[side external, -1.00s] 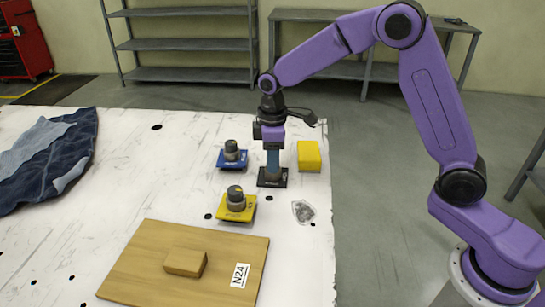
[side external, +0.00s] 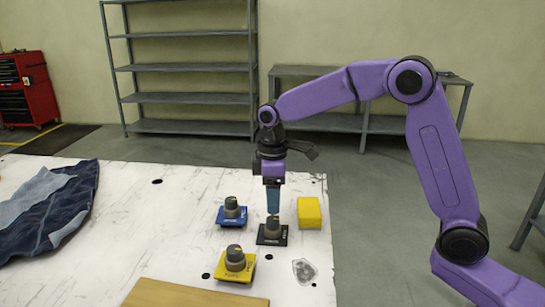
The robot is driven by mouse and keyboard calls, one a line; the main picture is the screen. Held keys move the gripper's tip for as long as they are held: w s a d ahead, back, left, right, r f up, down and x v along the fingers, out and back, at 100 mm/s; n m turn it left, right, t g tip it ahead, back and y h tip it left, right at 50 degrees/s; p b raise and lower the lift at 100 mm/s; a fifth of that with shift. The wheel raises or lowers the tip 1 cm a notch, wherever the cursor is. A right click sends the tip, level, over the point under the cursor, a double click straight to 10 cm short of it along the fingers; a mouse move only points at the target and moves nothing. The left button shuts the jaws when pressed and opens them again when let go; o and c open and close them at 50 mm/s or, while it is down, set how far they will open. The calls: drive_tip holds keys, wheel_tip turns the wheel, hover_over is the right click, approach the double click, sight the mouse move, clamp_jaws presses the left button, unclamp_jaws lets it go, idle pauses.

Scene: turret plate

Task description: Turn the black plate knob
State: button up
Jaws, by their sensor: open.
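The black plate (side external: 262,240) lies on the white table, with a dark grey round knob (side external: 272,228) standing on it. A small yellowish mark shows on top of the knob. My gripper (side external: 273,210) points straight down just above this knob, with its blue fingers open. The fingers overlap in this view, so the gap between them is hidden. The fingertips look slightly above the knob's top, with nothing held. I cannot tell how the knob is turned.
A blue plate with a knob (side external: 231,210) is to the left, and a yellow plate with a knob (side external: 235,262) is in front. A yellow block (side external: 309,212) is close on the right. A crumpled clear item (side external: 304,271), a wooden board (side external: 185,294) and denim cloth (side external: 45,215) also lie on the table.

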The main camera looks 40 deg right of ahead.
sight(272, 219)
wheel_tip(272, 219, up, 12)
drive_tip(key=shift+f, duration=0.25)
drive_tip(key=shift+s, duration=0.1)
